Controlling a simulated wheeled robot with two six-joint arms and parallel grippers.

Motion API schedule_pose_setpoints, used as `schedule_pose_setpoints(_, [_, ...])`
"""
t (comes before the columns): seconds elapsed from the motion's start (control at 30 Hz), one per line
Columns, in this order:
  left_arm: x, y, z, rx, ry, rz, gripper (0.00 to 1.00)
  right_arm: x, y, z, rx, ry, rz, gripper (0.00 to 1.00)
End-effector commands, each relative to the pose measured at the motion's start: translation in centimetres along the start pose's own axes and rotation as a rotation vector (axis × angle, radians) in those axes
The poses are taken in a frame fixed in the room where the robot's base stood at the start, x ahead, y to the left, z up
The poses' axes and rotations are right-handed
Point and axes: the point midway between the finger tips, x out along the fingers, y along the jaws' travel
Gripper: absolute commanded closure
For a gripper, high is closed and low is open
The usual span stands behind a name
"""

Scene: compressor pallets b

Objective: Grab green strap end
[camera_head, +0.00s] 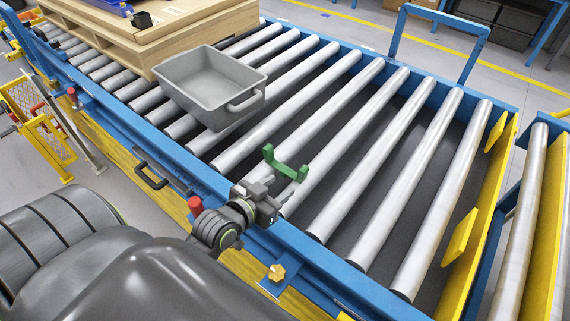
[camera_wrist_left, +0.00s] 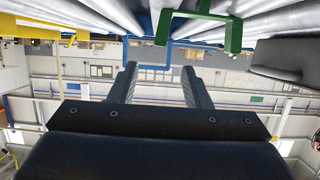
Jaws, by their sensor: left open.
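A green U-shaped piece (camera_head: 285,168), which I take for the green strap end, shows over the rollers in the head view, just beyond my left gripper (camera_head: 274,199). In the left wrist view the green piece (camera_wrist_left: 230,19) is at the top, right of centre, beyond the fingers. My left gripper (camera_wrist_left: 160,84) is open there, its two dark fingers apart with nothing between them. The green piece is outside the jaws. I cannot tell whether it touches a roller. My right gripper is not in view.
A grey tub (camera_head: 208,96) sits on the rollers beside a wooden pallet (camera_head: 150,40). The blue conveyor rail (camera_head: 178,176) runs under my left wrist, with a black handle (camera_head: 150,177) and a red button (camera_head: 195,205) near it. Rollers to the right are bare.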

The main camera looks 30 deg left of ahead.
Motion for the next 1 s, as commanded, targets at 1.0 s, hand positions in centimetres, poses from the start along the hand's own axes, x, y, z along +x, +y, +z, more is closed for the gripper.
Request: schedule_pose_setpoints(1.0, [12.2,-0.2,-0.5,0.0,-0.004,0.0,0.56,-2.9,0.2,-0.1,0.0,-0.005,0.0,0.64])
